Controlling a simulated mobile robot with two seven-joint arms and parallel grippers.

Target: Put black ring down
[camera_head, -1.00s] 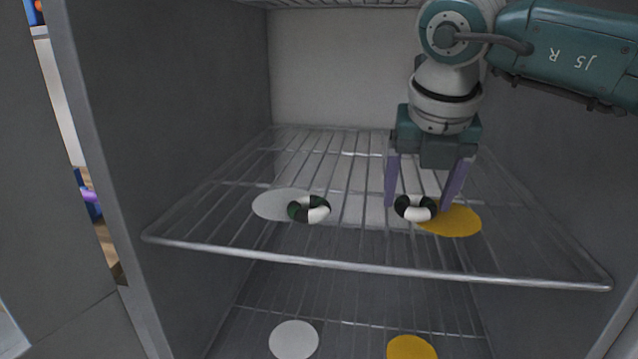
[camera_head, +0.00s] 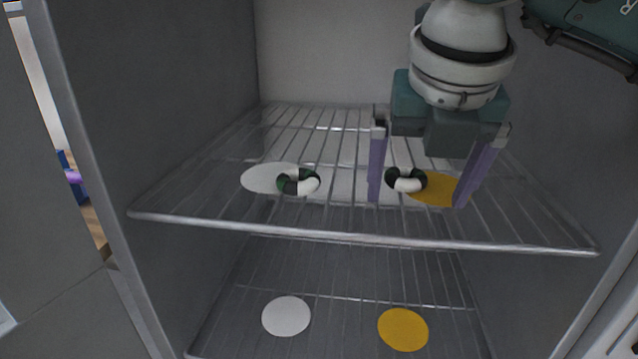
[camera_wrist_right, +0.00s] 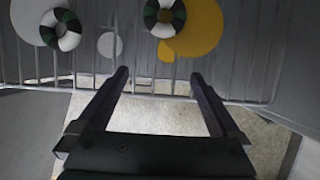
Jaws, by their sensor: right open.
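A black-and-white ring (camera_head: 405,181) lies on the upper wire shelf, partly over a yellow disc (camera_head: 437,190). A dark green-and-white ring (camera_head: 298,182) lies to its left, at the edge of a white disc (camera_head: 266,178). My right gripper (camera_head: 417,203) is open and empty, its two purple fingers pointing down in front of the right ring. In the right wrist view, the right ring (camera_wrist_right: 164,16) lies beyond the open fingertips (camera_wrist_right: 160,73), apart from them; the left ring (camera_wrist_right: 60,30) is at upper left. My left gripper is not in view.
The upper wire shelf's front bar (camera_head: 350,234) runs across below the gripper. A lower shelf carries another white disc (camera_head: 286,316) and yellow disc (camera_head: 403,329). Grey cabinet walls (camera_head: 150,90) close in both sides. The shelf behind the rings is free.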

